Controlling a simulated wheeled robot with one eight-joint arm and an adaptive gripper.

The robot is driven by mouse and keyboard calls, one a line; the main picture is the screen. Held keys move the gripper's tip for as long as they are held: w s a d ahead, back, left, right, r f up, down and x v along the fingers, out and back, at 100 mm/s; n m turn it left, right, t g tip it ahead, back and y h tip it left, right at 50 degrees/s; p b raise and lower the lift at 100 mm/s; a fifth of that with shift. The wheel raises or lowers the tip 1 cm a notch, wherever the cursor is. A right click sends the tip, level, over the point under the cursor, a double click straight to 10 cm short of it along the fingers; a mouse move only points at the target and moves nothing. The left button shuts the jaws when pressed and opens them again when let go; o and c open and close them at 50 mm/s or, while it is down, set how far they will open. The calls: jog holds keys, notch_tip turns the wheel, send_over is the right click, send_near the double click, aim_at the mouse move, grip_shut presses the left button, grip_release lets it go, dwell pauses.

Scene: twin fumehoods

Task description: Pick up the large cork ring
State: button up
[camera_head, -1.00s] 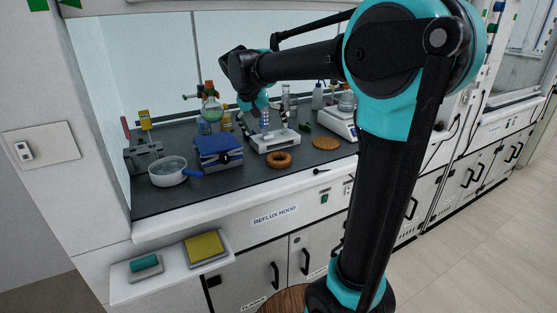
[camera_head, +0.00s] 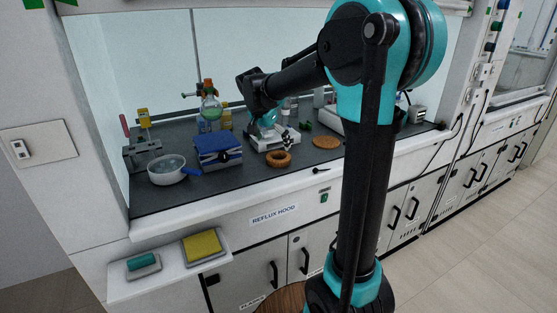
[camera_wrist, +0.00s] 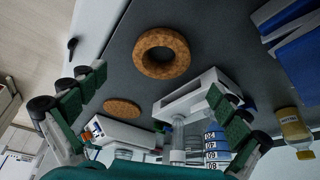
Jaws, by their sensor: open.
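The large cork ring (camera_head: 279,164) lies flat near the front of the dark worktop in the left fumehood. In the wrist view, the ring (camera_wrist: 160,72) lies at the upper middle with its hole showing. My gripper (camera_wrist: 158,88) is open, with its green-padded fingers spread wide at left and right and nothing between them touching the ring. In the head view, my gripper (camera_head: 283,139) hangs above and behind the ring, over the white stand, and is partly hidden by that clutter.
A white stand (camera_wrist: 190,94) is right beside the ring. A flat cork disc (camera_head: 326,142) lies to the right, a blue stack (camera_head: 217,152) to the left, and a white pan (camera_head: 166,172) further left. Worktop in front of the ring is clear.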

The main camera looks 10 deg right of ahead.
aim_at(277, 155)
jog(key=shift+x, duration=3.75)
jog(key=shift+w+a, duration=0.1)
jog(key=c, duration=1.1)
